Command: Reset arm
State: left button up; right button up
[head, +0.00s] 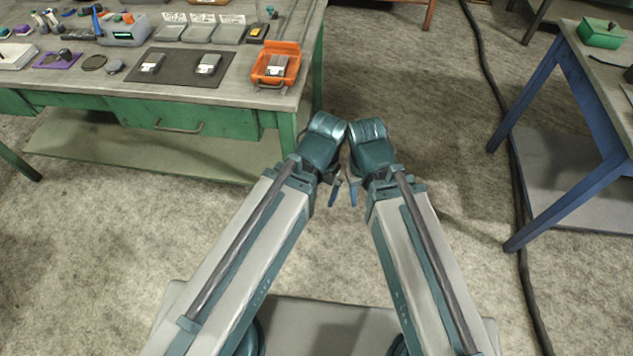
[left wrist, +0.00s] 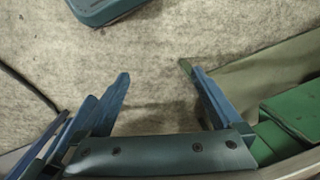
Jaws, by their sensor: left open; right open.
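My two arms reach forward from the bottom of the head view, and their wrists come close together in the middle, over bare floor. My left gripper (head: 334,192) shows only as a small blue fingertip below its wrist. In the left wrist view the left gripper (left wrist: 160,75) is open, with its two blue fingers wide apart and only floor between them. My right gripper (head: 353,193) hangs below the right wrist, partly hidden. It is open, and I see nothing held in it.
A green workbench (head: 222,120) stands at the upper left. It bears an orange case (head: 293,48), a dark mat (head: 158,77) and several small parts. A blue-legged table (head: 533,92) stands at the right. A black cable (head: 517,230) runs along the floor.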

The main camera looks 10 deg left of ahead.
pick_arm(q)
notch_tip(320, 180, up, 8)
jog(key=p, duration=0.8)
jog(key=shift+f, duration=0.1)
jog(key=shift+c, duration=0.2)
